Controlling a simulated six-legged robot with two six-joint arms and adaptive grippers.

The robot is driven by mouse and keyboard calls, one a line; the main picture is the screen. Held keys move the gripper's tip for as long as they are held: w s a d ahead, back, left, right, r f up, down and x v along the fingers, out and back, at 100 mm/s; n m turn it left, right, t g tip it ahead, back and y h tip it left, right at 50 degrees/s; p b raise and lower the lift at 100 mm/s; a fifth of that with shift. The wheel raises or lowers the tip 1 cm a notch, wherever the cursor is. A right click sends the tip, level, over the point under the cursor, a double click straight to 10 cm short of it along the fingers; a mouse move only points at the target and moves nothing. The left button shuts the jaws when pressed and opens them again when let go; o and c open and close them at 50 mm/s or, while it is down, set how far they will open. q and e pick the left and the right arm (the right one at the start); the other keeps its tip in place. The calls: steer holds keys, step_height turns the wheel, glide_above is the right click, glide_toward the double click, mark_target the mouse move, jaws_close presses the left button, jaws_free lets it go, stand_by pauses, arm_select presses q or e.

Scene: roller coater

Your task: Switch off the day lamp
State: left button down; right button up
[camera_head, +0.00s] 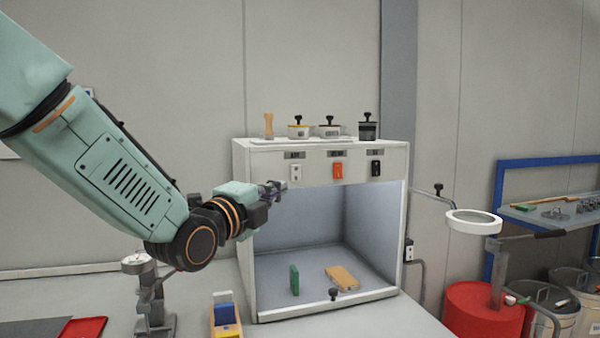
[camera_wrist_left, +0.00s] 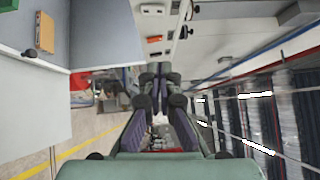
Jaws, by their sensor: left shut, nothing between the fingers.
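The light booth (camera_head: 325,150) stands on the bench with its inside lit. Its upper front panel carries three rocker switches in a row: a white one (camera_head: 296,171), a red-orange one (camera_head: 338,170) and a black one (camera_head: 376,168). Small labels sit above them, too small to read. My left gripper (camera_head: 281,187) is shut and empty, just below and left of the white switch; I cannot tell whether it touches the booth. In the left wrist view the shut fingers (camera_wrist_left: 157,75) point along the panel, and the red-orange switch (camera_wrist_left: 154,38) shows beyond. My right gripper is not in view.
Several pots and a wooden piece stand on the booth top. A green block (camera_head: 294,280) and an orange board (camera_head: 342,277) are inside the booth. A ring lamp (camera_head: 473,221) stands to the right. A dial gauge stand (camera_head: 150,295) is at the front left.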

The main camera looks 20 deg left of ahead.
arm_select(q)
steer(key=p, duration=0.2)
glide_toward(300, 168)
steer(key=shift+w+d, duration=0.9)
steer(key=shift+d, duration=0.95)
steer(key=w+a, duration=0.2)
steer(key=w, duration=0.1)
steer(key=shift+w+a+r, duration=0.1)
steer(key=shift+w+a, duration=0.1)
steer(key=shift+a, duration=0.05)
steer(key=shift+w+a, duration=0.1)
steer(key=shift+w, duration=0.15)
steer(key=shift+s+r, duration=0.1)
